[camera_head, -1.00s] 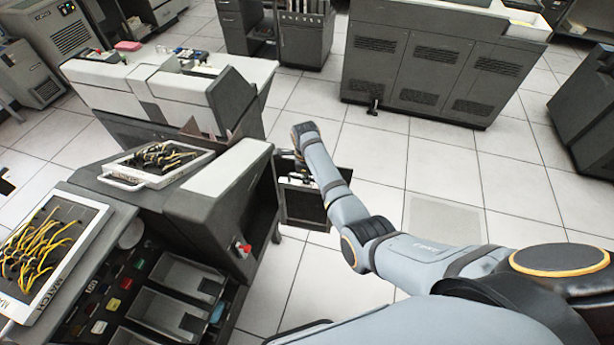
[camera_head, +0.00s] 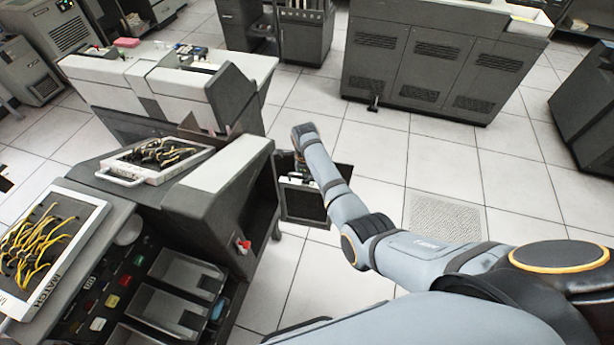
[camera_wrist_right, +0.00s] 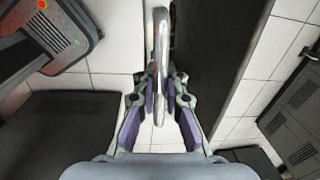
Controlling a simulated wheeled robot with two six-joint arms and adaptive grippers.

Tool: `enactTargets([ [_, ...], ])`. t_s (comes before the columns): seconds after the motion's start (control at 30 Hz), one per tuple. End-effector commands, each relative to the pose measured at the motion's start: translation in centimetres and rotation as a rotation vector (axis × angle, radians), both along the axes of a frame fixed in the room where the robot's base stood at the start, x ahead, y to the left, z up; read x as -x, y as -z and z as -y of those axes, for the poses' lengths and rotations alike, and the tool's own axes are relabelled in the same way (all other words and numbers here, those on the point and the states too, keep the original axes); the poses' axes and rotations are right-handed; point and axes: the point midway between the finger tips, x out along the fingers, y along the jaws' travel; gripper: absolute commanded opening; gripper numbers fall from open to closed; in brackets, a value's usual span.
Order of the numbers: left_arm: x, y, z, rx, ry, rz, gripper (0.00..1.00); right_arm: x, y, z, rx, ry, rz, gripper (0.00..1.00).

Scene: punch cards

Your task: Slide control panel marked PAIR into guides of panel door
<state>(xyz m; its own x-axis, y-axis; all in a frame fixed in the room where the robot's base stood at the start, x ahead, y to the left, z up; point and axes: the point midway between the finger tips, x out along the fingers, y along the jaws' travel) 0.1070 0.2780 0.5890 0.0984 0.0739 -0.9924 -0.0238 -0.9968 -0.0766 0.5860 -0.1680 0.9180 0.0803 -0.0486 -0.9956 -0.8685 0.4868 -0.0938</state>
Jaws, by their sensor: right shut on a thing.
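My right gripper (camera_head: 298,178) is beside the open, dark panel door (camera_head: 304,207) at the right end of the grey machine. In the head view my forearm hides much of the fingers and held panel. I cannot read its marking or tell whether it is in the guides. My left gripper is not in view.
A wired panel (camera_head: 205,150) with a handle lies on the grey machine (camera_head: 232,170). Another wired panel (camera_head: 98,222), apparently marked MATCH, lies at front left. Card trays (camera_head: 170,312) are below it. Open tiled floor (camera_head: 380,150) lies right of the door.

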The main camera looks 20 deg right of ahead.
Motion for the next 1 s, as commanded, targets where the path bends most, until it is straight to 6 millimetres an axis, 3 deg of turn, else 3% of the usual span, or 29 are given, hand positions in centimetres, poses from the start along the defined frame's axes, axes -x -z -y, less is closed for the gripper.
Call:
enactTargets([
  [0.67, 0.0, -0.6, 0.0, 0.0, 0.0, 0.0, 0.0, -0.3, -0.4, 0.0, 0.0, 0.001, 0.008, 0.0],
  [1.0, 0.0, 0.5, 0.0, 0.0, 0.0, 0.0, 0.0, -0.3, 0.9, 0.0, 0.001, 0.001, 0.008, 0.0],
])
